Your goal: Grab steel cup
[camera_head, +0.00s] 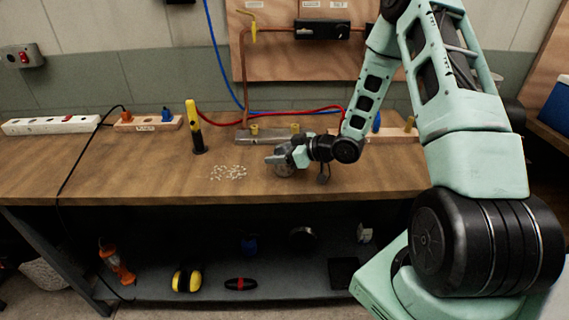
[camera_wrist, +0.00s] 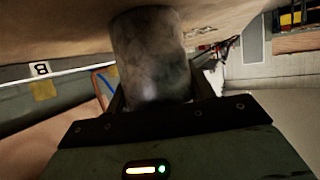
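A grey, mottled steel cup (camera_head: 284,170) stands on the wooden workbench, largely covered by my gripper in the head view. In the wrist view the cup (camera_wrist: 150,55) fills the upper middle, its far end against the bench surface. My gripper (camera_head: 277,158) is low over the bench at the cup. In the wrist view the dark fingers (camera_wrist: 158,100) show on both sides of the cup, very close to its walls. I cannot tell whether they press on it.
White crumbs (camera_head: 228,172) lie on the workbench (camera_head: 150,185) left of the cup. A yellow-and-black tool (camera_head: 196,127) stands upright behind them. A power strip (camera_head: 50,125) lies far left. The front of the bench is clear.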

